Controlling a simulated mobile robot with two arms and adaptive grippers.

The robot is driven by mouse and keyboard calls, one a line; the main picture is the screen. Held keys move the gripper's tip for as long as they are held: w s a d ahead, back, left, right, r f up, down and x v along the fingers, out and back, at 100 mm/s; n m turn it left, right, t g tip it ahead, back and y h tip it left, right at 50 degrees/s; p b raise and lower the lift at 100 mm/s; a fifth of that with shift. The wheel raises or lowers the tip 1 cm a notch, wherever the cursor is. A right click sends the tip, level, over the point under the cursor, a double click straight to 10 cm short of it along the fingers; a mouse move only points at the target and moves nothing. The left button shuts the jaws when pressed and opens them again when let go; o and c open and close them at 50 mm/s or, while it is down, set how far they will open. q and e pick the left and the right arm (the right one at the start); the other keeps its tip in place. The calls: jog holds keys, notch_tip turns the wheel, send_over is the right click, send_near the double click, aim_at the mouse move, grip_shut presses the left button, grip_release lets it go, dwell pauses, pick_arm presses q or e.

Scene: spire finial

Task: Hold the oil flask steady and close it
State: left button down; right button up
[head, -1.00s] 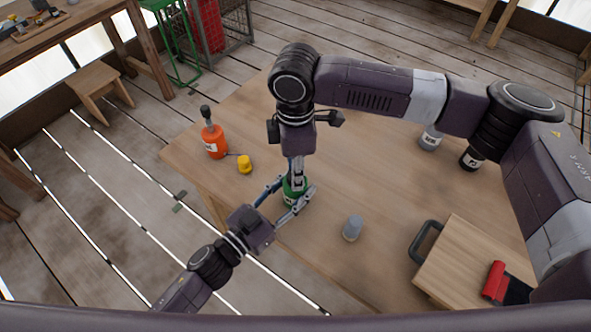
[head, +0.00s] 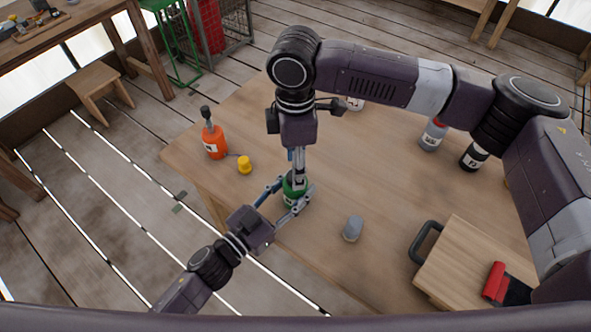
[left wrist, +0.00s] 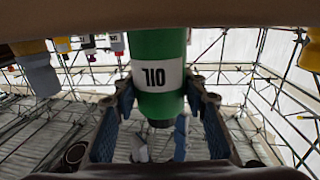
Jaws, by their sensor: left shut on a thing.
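The oil flask (head: 293,192) is green and stands upright near the table's front left edge. In the left wrist view, which is upside down, the flask (left wrist: 158,50) shows its white OIL label and a dark neck or top. My left gripper (head: 284,199) is shut around the flask from the front left, one finger on each side. My right gripper (head: 298,172) points straight down directly above the flask's top. Its fingers are seen edge-on, so whether they hold a cap is hidden.
An orange bottle (head: 215,143) and a yellow piece (head: 244,165) stand to the left. A small grey object (head: 353,228) is to the right. A wooden board (head: 460,258) with a red-handled tool (head: 494,281) lies front right. Grey (head: 433,135) and black (head: 473,156) bottles stand behind.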

notch_tip(320, 180, up, 9)
dwell(0.3)
jog(key=shift+r, duration=0.1)
pick_arm(q)
jog(key=c, duration=1.1)
grip_release()
jog(key=shift+s, duration=0.1)
jog(key=v, duration=1.2)
